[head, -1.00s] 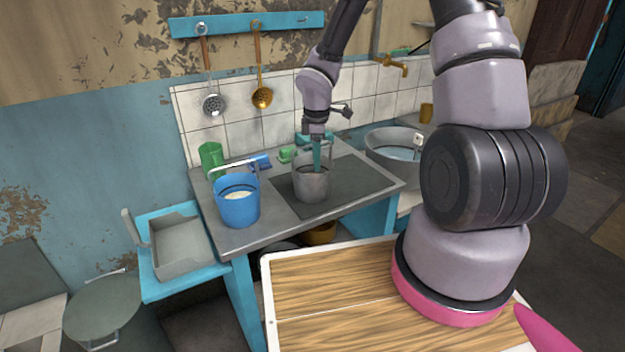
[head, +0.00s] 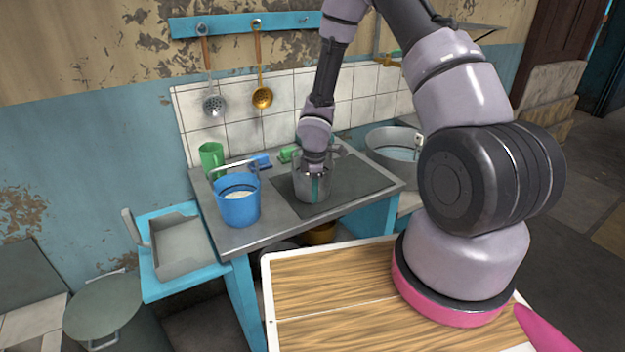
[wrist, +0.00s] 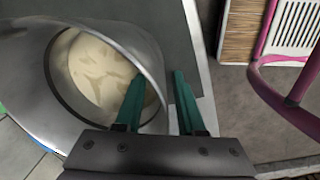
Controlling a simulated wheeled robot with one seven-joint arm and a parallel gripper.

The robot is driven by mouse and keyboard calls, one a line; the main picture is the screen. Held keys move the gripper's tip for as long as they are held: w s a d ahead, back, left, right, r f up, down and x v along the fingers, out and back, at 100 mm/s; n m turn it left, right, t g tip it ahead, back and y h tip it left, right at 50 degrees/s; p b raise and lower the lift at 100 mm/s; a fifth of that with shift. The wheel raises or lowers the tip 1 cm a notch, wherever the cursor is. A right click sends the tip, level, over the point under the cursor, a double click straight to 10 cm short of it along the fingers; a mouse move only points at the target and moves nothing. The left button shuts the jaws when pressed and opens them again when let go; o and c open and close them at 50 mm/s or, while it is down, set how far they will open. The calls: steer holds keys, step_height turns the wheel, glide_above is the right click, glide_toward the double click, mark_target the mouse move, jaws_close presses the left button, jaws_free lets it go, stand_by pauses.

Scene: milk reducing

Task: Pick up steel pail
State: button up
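The steel pail (head: 300,188) stands on a dark panel in the worktop in the head view. In the wrist view the pail (wrist: 35,75) fills the left side, with pale milk (wrist: 98,70) inside. My gripper (head: 316,178) points down at the pail. In the wrist view, the teal fingers of my gripper (wrist: 160,78) straddle the pail's rim, one inside and one outside. A gap shows between them, and they look open around the wall. Whether either finger touches the wall cannot be told. My wrist hides part of the pail's top in the head view.
A blue pail (head: 238,208) with white contents stands to the left on the worktop (head: 255,238). A green mug (head: 211,157) and small blue and green items stand behind. A large metal basin (head: 390,155) is at right. Ladles (head: 262,97) hang on the tiled wall.

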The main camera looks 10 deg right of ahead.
jaws_close()
stand_by(1.4)
